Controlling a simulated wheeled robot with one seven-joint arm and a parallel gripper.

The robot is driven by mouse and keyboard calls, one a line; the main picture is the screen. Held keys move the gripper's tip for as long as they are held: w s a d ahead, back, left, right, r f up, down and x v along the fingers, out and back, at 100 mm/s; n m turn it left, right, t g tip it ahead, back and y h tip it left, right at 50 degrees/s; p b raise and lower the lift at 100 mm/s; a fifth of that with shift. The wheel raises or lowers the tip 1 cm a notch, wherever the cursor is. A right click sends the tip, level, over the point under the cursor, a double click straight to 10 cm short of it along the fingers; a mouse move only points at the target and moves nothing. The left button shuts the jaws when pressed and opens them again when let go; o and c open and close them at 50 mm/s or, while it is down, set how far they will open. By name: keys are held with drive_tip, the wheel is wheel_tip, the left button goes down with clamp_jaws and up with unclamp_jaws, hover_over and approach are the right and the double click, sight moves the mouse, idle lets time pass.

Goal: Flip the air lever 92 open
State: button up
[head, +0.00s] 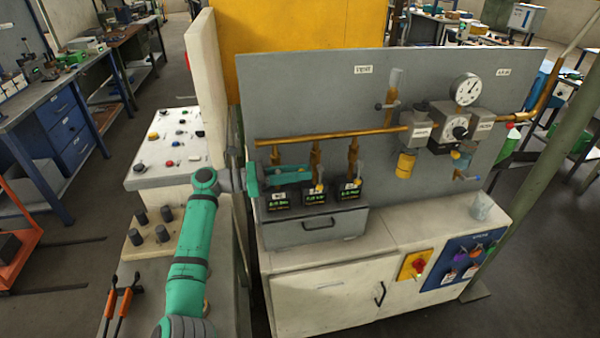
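Three dark valve blocks with small green-lit displays stand in a row on a grey drawer box: a left block (278,201), a middle block (314,195) and a right block (349,189). Each has a small white label whose number is too small to read, so I cannot tell which is 92. A yellow-tipped lever (319,187) shows at the middle block, and another (357,182) at the right block. My gripper (308,174) reaches in from the left, just above the left and middle blocks. Its fingertips are too small to judge, and contact with a lever cannot be told.
A copper pipe (335,134) runs above the blocks, with vertical branches dropping behind my gripper. A grey panel (300,90) stands behind. A gauge (465,89) and regulator are at right. A button console (165,147) and a tall pale post (207,85) are at left.

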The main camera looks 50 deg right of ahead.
drive_tip(key=shift+d, duration=0.15)
clamp_jaws()
drive_tip(key=shift+s, duration=0.2)
drive_tip(key=shift+f+t+y, duration=0.7)
drive_tip(key=shift+t+y, duration=0.1)
drive_tip(key=shift+y, duration=0.4)
drive_tip(key=shift+w+a+f+t+y, duration=0.15)
drive_tip(key=shift+f+t+y, duration=0.3)
drive_tip(key=shift+y, duration=0.25)
drive_tip(key=shift+s+a+f+t+y, duration=0.1)
drive_tip(key=shift+f+t+y, duration=0.3)
drive_tip(key=shift+y, duration=0.3)
drive_tip(key=shift+f, duration=0.1)
unclamp_jaws()
drive_tip(key=shift+w, duration=0.1)
